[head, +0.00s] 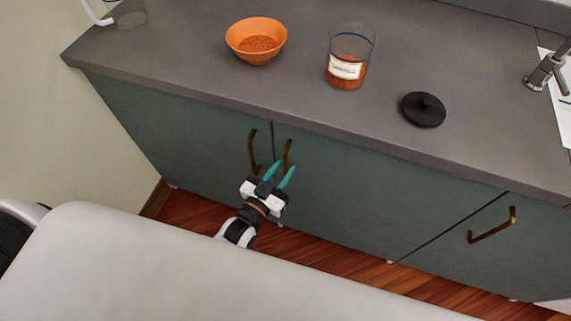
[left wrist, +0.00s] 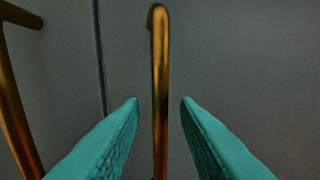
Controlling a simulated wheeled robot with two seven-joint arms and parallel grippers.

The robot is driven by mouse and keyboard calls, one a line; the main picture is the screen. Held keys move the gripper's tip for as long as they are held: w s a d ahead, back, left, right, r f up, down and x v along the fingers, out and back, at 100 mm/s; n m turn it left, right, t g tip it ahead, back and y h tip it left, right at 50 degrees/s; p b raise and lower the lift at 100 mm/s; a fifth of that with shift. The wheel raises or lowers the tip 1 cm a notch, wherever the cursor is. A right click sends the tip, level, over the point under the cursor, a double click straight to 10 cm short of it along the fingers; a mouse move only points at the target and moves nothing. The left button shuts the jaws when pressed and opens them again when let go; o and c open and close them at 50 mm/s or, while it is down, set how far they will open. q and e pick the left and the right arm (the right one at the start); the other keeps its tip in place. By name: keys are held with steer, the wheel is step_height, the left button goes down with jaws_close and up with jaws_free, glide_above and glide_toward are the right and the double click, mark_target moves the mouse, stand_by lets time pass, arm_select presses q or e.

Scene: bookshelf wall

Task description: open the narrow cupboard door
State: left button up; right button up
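The dark green cupboard has a left door (head: 185,140) and a wider-looking middle door (head: 360,190), parted by a thin vertical seam. Both look shut; I cannot tell for certain which is the narrow one. The left door's brass handle (head: 252,150) also shows at the left edge of the left wrist view (left wrist: 15,100). The middle door's brass handle (head: 288,150) stands upright in the left wrist view (left wrist: 160,80). My left gripper (head: 281,168) is open, its teal fingertips (left wrist: 160,101) either side of this handle, with gaps on both sides. My right gripper is out of view.
On the grey counter (head: 200,65) stand an orange bowl (head: 257,42), a labelled glass jar (head: 347,68) and a black lid (head: 423,109). Another front with a brass handle (head: 491,226) is at the right. Wooden floor (head: 340,259) shows below.

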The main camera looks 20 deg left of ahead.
arm_select(q)
steer(key=shift+x, duration=1.05)
jaws_close()
steer(key=shift+s, duration=0.15)
